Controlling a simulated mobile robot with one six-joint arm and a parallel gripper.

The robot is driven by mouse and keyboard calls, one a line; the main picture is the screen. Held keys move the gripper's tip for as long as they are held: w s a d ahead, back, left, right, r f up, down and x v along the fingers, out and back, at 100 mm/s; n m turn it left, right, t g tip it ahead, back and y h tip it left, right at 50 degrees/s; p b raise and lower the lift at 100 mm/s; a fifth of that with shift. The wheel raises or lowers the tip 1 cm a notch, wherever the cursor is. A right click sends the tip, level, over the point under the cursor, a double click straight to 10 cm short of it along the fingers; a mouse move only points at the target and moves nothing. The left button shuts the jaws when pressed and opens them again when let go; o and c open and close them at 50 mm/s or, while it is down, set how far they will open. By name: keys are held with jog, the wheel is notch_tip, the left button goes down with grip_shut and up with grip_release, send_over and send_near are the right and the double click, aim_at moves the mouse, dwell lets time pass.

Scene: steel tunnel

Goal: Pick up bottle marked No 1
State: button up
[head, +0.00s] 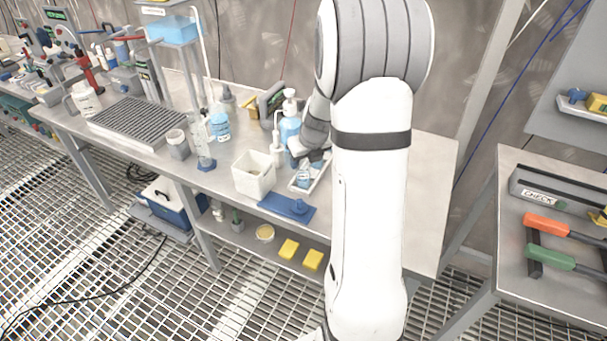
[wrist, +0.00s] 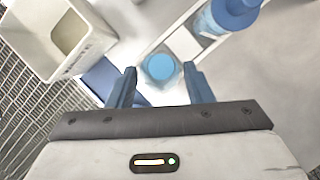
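A small bottle with a light blue round cap (wrist: 160,67) is seen from above in the wrist view. It stands in or at the white tray (wrist: 182,42), and no number on it can be read. In the head view a small bluish bottle (head: 303,177) stands in the tray (head: 322,178) on the steel bench. My gripper (wrist: 161,72) is open, with its blue fingers on either side of the capped bottle and visible gaps to it. In the head view my gripper (head: 309,159) is over the tray, partly hidden by my arm.
A white square bin (head: 253,178) stands left of the tray, with a blue mat (head: 287,207) in front.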

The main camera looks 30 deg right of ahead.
jog(key=c, duration=0.9)
jog(key=shift+r, duration=0.1)
